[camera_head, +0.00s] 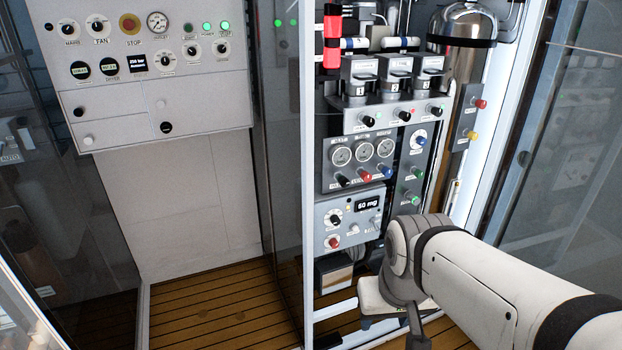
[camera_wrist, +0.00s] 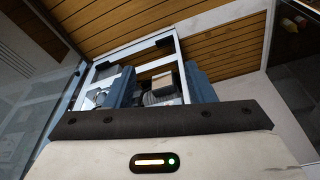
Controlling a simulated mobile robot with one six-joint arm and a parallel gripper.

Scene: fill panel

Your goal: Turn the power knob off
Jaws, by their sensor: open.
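The panel with knobs hangs at the upper left of the head view. It carries a MAINS knob (camera_head: 69,29), a FAN knob (camera_head: 97,27) and several smaller black-and-white knobs. In the right cabinet, a grey unit reading "60 mg" has another black-and-white knob (camera_head: 333,219). Most labels are too small to read, so I cannot tell which knob is the power knob. In the wrist view, my gripper (camera_wrist: 158,72) shows two blue-grey fingers spread apart with nothing held. In the head view it is mostly hidden behind my arm, low by the cabinet, apart from all knobs.
The right cabinet holds gauges (camera_head: 363,150), coloured knobs and a metal cylinder (camera_head: 464,45). A white upright post (camera_head: 307,180) separates the two sides. The wooden floor (camera_head: 210,305) below the left panel is clear.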

